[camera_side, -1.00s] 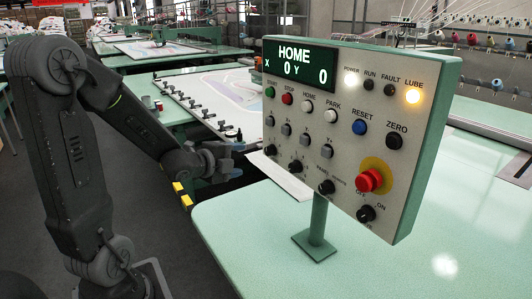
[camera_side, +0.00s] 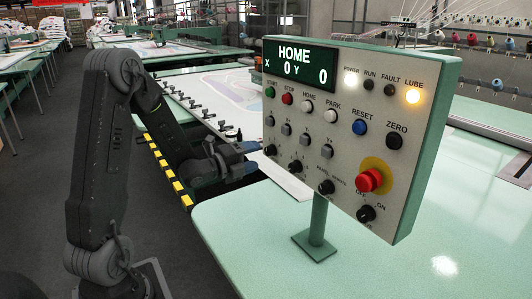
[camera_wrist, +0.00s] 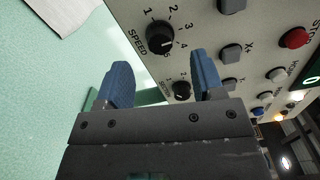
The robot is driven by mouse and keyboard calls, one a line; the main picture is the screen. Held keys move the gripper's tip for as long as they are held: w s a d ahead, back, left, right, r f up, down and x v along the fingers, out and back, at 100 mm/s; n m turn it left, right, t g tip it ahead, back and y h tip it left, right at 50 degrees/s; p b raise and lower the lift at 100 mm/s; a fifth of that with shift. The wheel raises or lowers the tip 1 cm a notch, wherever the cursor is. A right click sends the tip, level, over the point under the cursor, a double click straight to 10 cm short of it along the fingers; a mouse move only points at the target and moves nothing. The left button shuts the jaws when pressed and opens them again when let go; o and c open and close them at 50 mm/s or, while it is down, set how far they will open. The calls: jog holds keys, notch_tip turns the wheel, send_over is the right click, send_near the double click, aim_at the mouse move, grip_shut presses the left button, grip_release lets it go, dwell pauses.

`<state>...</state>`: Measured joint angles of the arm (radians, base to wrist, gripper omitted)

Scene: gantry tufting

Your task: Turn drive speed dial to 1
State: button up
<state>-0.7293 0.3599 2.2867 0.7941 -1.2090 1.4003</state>
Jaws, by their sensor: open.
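The control panel (camera_side: 350,140) stands on a post, with black dials along its lower part. In the wrist view, a black dial marked SPEED (camera_wrist: 160,38) has a scale from 1 to 5; its pointer seems to be near the high end, but is hard to read. A smaller black dial (camera_wrist: 181,90) sits below it, between the fingers in the picture. My gripper (camera_wrist: 160,78) has its two blue fingers apart and empty. In the side view my gripper (camera_side: 246,160) is just left of the panel's lower left dial (camera_side: 270,150). Whether it touches the panel is unclear.
Grey buttons (camera_wrist: 231,53) and a red stop button (camera_wrist: 294,38) are close to the dials. A red emergency button (camera_side: 368,180) sticks out at the lower right. The green table (camera_side: 430,250) is clear around the post base (camera_side: 315,245).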

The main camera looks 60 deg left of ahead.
aim_at(267, 152)
jog(key=shift+w, duration=2.5)
jog(key=c, duration=0.9)
